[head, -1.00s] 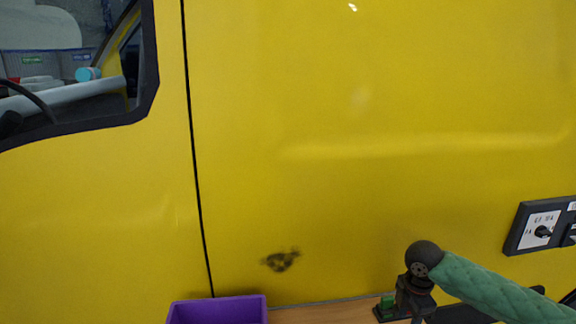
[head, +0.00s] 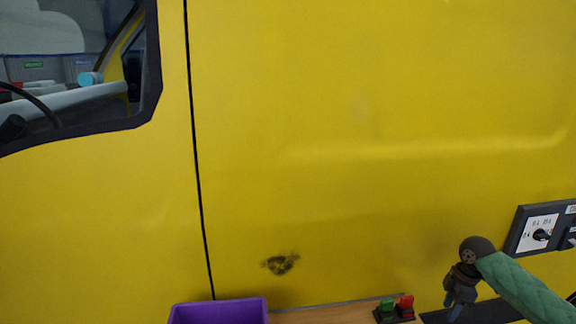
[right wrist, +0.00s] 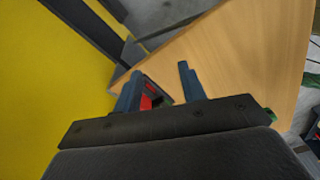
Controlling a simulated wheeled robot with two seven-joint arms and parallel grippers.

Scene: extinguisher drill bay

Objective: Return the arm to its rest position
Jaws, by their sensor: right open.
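My right arm, in a green sleeve (head: 525,288), comes in from the lower right of the head view. Its right gripper (head: 456,311) hangs down at the bottom edge, partly cut off, to the right of a small dark block with a green and a red part (head: 394,312). In the right wrist view the two blue fingers of the gripper (right wrist: 159,72) stand apart with nothing between their tips. A red and dark piece shows just behind the left finger. My left gripper is not in view.
A wooden table top (head: 330,315) runs along the bottom, with a purple bin (head: 218,311) at its left. A yellow vehicle side (head: 380,130) with a dark smudge fills the background. A black-framed panel (head: 541,236) with a knob is at the right.

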